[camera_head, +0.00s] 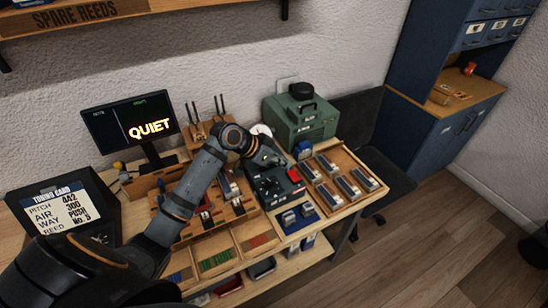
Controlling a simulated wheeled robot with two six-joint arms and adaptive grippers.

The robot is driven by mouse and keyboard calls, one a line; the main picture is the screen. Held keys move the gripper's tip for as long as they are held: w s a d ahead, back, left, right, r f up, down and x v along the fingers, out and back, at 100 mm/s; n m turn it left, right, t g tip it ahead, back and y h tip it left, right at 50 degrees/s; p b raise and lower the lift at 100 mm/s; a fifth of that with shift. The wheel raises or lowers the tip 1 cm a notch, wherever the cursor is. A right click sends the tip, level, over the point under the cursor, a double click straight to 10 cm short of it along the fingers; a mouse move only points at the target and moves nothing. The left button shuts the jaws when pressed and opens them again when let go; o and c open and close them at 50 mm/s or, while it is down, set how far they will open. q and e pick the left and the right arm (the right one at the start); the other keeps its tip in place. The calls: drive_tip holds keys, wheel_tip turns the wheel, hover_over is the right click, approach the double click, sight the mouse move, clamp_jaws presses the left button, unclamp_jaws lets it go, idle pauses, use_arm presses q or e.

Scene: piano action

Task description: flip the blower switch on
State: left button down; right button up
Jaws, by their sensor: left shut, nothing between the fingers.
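The black control box (272,189) lies on the workbench right of my left arm, with small knobs on top and a red part (294,175) at its right side. Which part is the blower switch I cannot tell at this size. A green machine (303,121) with a black top and handle stands behind the box. My left gripper (276,159) is shut and empty, over the back edge of the black box. I cannot tell whether it touches the box. My right gripper is not in view.
Trays of small blocks (345,180) lie right of the box. A monitor (130,122) reading "QUIET" stands at the back left, and a tuning card screen (62,207) in front. Wooden trays (217,244) fill the bench's front. Little bare bench top shows.

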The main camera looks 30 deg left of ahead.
use_arm(q)
drive_tip(key=v, duration=0.5)
drive_tip(key=shift+s+d+r+b, duration=0.15)
drive_tip(key=shift+s+d+b, duration=0.05)
drive_tip(key=shift+s+b, duration=0.15)
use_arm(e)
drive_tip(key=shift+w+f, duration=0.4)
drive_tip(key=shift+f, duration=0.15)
use_arm(q)
drive_tip(key=shift+w, duration=0.1)
